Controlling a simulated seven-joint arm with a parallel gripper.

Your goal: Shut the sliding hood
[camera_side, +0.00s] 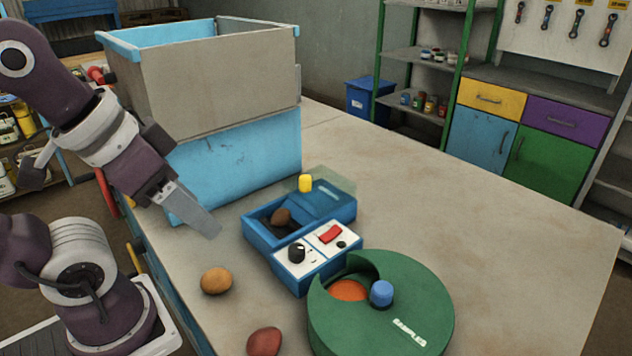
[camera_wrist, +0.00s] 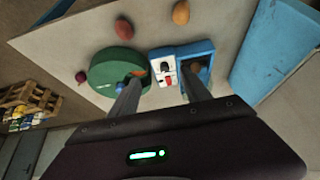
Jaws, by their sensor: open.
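A blue box (camera_side: 262,232) stands on the table with a brown lump (camera_side: 281,216) inside its open left part. Its hood (camera_side: 330,200), blue-green and bearing a yellow knob (camera_side: 305,183), lies over the right part, so the box stands partly open. The box also shows in the wrist view (camera_wrist: 205,46), partly hidden by a finger. My gripper (camera_side: 203,215) is open and empty, to the left of the box and apart from it. In the wrist view its fingers (camera_wrist: 160,80) reach toward the box and the green drum.
A white control panel (camera_side: 316,250) with a red switch and black knob fronts the box. A green drum (camera_side: 400,310) with a blue knob (camera_side: 381,293) stands near it. Two lumps (camera_side: 216,281) (camera_side: 265,342) lie leftward. A large grey-blue bin (camera_side: 235,150) stands behind. The table's right is clear.

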